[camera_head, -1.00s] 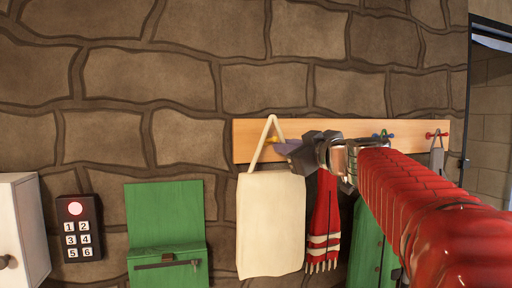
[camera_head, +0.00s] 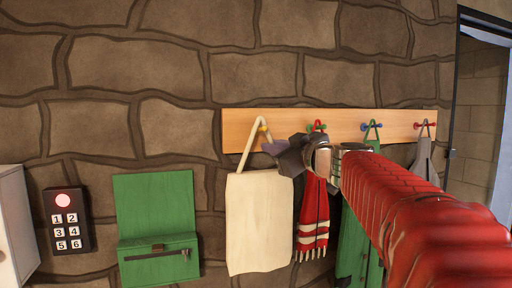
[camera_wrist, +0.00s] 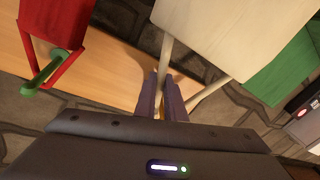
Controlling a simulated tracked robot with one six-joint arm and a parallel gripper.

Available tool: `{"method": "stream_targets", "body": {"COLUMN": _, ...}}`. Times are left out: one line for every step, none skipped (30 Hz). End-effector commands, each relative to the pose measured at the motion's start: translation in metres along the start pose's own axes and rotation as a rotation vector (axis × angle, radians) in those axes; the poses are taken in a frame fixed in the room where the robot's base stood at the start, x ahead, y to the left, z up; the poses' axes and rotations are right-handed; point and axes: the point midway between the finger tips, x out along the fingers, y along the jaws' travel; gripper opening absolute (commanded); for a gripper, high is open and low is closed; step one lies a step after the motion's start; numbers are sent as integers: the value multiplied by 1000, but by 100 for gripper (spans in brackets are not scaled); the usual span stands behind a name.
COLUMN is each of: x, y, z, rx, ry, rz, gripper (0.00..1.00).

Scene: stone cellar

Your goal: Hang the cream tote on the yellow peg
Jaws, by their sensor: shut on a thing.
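The cream tote (camera_head: 259,222) hangs upright in front of the wall, its strap forming a narrow loop above the bag. My gripper (camera_head: 272,148) is shut on the right side of the strap, below the loop's top. In the wrist view my gripper (camera_wrist: 161,92) pinches the strap, with the tote (camera_wrist: 215,30) beyond it. The yellow peg (camera_head: 263,128) shows at the upper part of the loop, close under its top. Whether the strap rests on the peg cannot be told.
The wooden rail (camera_head: 240,122) also holds a red scarf (camera_head: 315,215) to the right, a green item (camera_head: 352,240) on the blue peg and a grey bag (camera_head: 424,162) on the red peg. A green box (camera_head: 155,215), keypad (camera_head: 67,222) and white cabinet (camera_head: 14,225) are left.

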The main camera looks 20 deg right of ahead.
Motion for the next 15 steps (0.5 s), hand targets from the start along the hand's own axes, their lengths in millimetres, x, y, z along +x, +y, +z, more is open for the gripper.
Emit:
{"method": "stream_targets", "body": {"x": 0, "y": 0, "z": -1, "rx": 0, "ry": 2, "rz": 1, "gripper": 0}}
{"method": "stream_targets", "body": {"x": 0, "y": 0, "z": -1, "rx": 0, "ry": 2, "rz": 1, "gripper": 0}}
{"method": "stream_targets", "body": {"x": 0, "y": 0, "z": -1, "rx": 0, "ry": 2, "rz": 1, "gripper": 0}}
{"method": "stream_targets", "body": {"x": 0, "y": 0, "z": -1, "rx": 0, "ry": 2, "rz": 1, "gripper": 0}}
{"method": "stream_targets", "body": {"x": 0, "y": 0, "z": -1, "rx": 0, "ry": 2, "rz": 1, "gripper": 0}}
{"method": "stream_targets", "body": {"x": 0, "y": 0, "z": -1, "rx": 0, "ry": 2, "rz": 1, "gripper": 0}}
{"method": "stream_targets", "body": {"x": 0, "y": 0, "z": -1, "rx": 0, "ry": 2, "rz": 1, "gripper": 0}}
{"method": "stream_targets", "body": {"x": 0, "y": 0, "z": -1, "rx": 0, "ry": 2, "rz": 1, "gripper": 0}}
{"method": "stream_targets", "body": {"x": 0, "y": 0, "z": -1, "rx": 0, "ry": 2, "rz": 0, "gripper": 0}}
{"method": "stream_targets", "body": {"x": 0, "y": 0, "z": -2, "rx": 0, "ry": 2, "rz": 0, "gripper": 11}}
{"method": "stream_targets", "body": {"x": 0, "y": -1, "z": -2, "rx": 0, "ry": 2, "rz": -1, "gripper": 13}}
{"method": "stream_targets", "body": {"x": 0, "y": -1, "z": -2, "rx": 0, "ry": 2, "rz": -1, "gripper": 16}}
{"method": "stream_targets", "body": {"x": 0, "y": -1, "z": -2, "rx": 0, "ry": 2, "rz": -1, "gripper": 18}}
{"method": "stream_targets", "body": {"x": 0, "y": -1, "z": -1, "rx": 0, "ry": 2, "rz": -1, "gripper": 20}}
{"method": "stream_targets", "body": {"x": 0, "y": -1, "z": -1, "rx": 0, "ry": 2, "rz": -1, "gripper": 23}}
